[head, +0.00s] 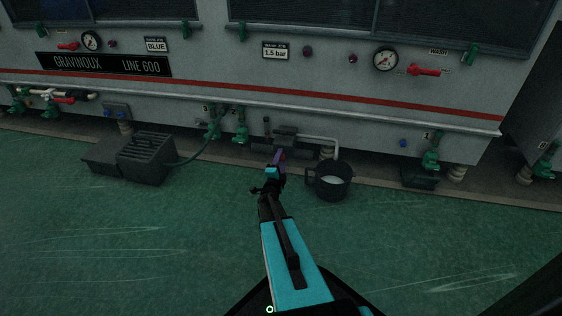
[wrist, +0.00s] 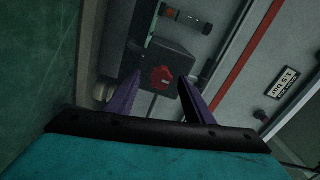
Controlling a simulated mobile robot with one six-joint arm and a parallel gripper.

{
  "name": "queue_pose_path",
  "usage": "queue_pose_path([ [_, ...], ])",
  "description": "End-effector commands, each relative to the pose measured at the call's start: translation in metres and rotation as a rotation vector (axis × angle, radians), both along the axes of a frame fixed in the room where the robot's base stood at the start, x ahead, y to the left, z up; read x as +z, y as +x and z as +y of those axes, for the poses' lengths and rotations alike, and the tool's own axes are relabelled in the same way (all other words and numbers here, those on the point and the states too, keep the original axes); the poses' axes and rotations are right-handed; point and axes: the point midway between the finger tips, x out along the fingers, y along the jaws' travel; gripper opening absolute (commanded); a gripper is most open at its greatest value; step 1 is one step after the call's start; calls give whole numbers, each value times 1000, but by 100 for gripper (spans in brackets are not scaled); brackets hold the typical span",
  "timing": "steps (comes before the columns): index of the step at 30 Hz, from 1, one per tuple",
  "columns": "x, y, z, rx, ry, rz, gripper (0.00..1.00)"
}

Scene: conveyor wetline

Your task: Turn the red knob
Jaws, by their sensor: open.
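The red knob (wrist: 162,76) is on the front of a dark box (wrist: 165,58) in the wrist view. It appears between the tips of my gripper (wrist: 158,83). The two purple fingers are apart with nothing held between them. I cannot tell how much gap is left to the knob. In the head view my gripper (head: 279,156) points at the dark box (head: 285,134) low on the machine's front, and the knob is mostly hidden behind the fingers.
A black bucket (head: 331,188) with pale liquid stands right of my gripper, under a grey pipe (head: 320,138). A dark ribbed box (head: 147,163) sits on the floor at left. Other red handles (head: 424,70) and green valves (head: 432,158) line the machine. The green floor in front is clear.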

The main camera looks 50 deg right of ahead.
Motion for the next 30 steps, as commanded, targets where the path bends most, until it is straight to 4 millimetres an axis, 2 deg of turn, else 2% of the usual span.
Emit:
queue_pose_path([
  [5, 1, -1, 3, 1, 0, 1, 48],
  [11, 2, -9, 15, 3, 1, 2, 48],
  [30, 3, -58, 93, 1, 2, 1, 48],
])
